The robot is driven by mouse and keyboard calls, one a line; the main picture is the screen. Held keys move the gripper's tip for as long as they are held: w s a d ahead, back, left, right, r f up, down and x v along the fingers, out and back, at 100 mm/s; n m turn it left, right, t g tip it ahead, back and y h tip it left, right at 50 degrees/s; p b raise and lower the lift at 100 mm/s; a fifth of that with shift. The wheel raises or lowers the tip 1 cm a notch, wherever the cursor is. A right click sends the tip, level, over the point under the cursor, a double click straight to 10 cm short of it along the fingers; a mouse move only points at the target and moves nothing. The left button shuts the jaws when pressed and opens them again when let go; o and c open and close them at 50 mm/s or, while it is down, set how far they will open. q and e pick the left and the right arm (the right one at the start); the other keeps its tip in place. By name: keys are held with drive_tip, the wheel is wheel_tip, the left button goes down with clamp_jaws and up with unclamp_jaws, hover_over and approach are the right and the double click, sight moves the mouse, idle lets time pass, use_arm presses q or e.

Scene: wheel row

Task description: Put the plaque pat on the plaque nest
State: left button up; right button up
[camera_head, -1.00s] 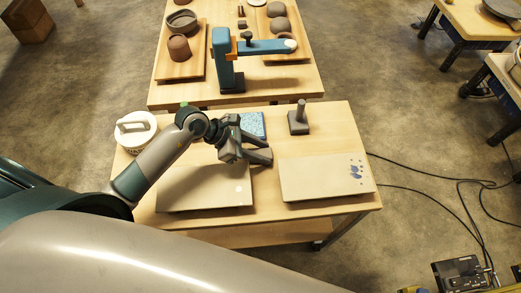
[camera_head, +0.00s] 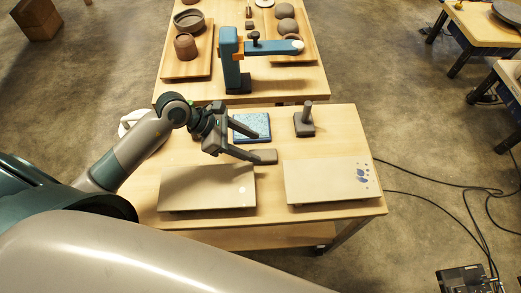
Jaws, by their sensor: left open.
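No label marks the plaque pat or the plaque nest, so I cannot tell for sure which things they are. A small flat grey-brown block (camera_head: 264,156) lies on the near table, just beyond the tip of my left gripper's lower finger; whether they touch is unclear. My left gripper (camera_head: 253,144) is open, its fingers spread and pointing right, with nothing seen between them. A blue patterned square (camera_head: 253,126) lies behind the upper finger, partly hidden by it. A pale board with a white spot (camera_head: 205,187) lies in front of the gripper. My right gripper is not in view.
A pale board with blue marks (camera_head: 330,180) lies at the right. A dark block with an upright handle (camera_head: 304,127) stands behind it. A white round container (camera_head: 130,121) is mostly hidden by my arm. A blue press-like stand (camera_head: 232,65) stands on the far table.

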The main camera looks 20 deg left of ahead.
use_arm(q)
drive_tip(key=b+v, duration=0.1)
drive_tip(key=v, duration=0.5)
drive_tip(key=shift+o, duration=0.4)
drive_tip(key=shift+d, duration=0.1)
